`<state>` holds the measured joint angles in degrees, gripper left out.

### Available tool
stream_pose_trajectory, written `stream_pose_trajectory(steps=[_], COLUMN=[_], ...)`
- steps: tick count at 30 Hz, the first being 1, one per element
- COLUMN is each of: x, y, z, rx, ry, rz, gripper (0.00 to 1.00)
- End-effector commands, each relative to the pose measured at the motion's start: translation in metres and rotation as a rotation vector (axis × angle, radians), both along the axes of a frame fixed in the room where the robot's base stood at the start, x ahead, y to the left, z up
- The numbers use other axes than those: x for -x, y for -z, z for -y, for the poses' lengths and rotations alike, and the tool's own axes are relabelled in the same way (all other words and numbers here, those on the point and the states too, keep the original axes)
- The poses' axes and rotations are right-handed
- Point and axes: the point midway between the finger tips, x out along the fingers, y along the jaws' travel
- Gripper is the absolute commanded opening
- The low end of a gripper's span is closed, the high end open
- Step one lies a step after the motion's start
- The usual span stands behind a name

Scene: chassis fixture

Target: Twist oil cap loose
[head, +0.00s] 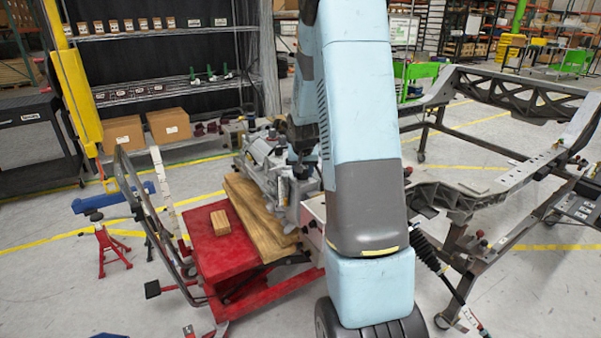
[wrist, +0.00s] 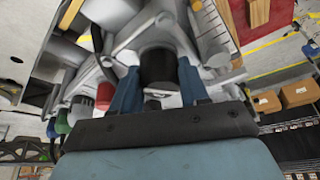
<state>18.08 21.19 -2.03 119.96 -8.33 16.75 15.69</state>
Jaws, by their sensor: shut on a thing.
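A black round oil cap (wrist: 158,68) shows in the wrist view, on top of a grey metal engine or gearbox casing (wrist: 117,15). My gripper (wrist: 158,85) has its two blue fingers on either side of the cap and is shut on it. In the head view the casing (head: 262,152) lies on wooden boards on a red lift cart. My arm hides the right part of the casing there, and the cap and fingertips cannot be made out in that view.
The red lift cart (head: 205,262) carries wooden boards (head: 250,215) and a small wood block (head: 220,222). A dark chassis frame (head: 505,150) stands on the right. Shelves with cardboard boxes (head: 168,125) stand behind. A red jack stand (head: 110,245) is on the floor at left.

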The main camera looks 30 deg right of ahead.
Motion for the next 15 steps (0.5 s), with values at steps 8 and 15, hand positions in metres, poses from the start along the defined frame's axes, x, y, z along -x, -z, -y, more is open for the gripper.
stream_pose_trajectory(steps=[8, 15], x=[-0.0001, 0.0008], y=[-0.0001, 0.0004], z=[-0.0002, 0.0017], rx=[0.000, -0.002], ry=[0.000, -0.055], rz=[0.000, 0.000], gripper=[0.07, 0.07])
